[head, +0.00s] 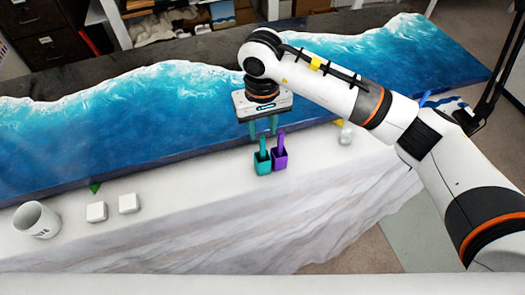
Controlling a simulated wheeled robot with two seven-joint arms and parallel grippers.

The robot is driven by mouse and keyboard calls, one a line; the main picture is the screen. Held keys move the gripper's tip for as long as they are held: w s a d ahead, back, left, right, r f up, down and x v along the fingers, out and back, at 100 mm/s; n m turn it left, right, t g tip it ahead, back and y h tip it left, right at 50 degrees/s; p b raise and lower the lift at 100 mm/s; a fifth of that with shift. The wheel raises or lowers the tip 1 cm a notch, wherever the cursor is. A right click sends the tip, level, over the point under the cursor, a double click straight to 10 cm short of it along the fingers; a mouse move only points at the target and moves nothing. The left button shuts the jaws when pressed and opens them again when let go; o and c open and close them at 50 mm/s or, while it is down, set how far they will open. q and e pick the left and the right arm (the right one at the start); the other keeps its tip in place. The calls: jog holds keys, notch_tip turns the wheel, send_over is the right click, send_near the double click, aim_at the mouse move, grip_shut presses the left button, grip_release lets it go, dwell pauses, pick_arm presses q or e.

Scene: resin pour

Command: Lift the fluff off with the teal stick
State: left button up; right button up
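The teal stick (263,144) stands upright in a small square teal cup (262,166) on the white ledge in front of the blue resin piece (150,115). My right gripper (263,130) points down just above the teal stick. Its two fingers are apart, one to each side of the stick's top, and I see no grip on it. A purple stick (281,140) stands in a purple cup (280,161) close to the right. I cannot make out the fluff on the wave-patterned surface. My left gripper is out of view.
On the ledge at left are a white mug (37,220), two white blocks (96,212) (129,204) and a small green piece (95,187). A small clear-white object (346,134) sits right of the cups. The ledge between blocks and cups is clear.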

aim_at(262, 146)
jog(key=shift+s+f, duration=0.1)
jog(key=shift+f, duration=0.55)
jog(key=shift+f+p, duration=0.25)
jog(key=shift+p, duration=0.2)
jog(key=f+p, duration=0.2)
jog(key=f, duration=0.2)
jog(key=shift+s+p, duration=0.2)
jog(key=shift+p, duration=0.15)
jog(key=shift+f, duration=0.35)
jog(key=shift+c, duration=0.6)
grip_shut()
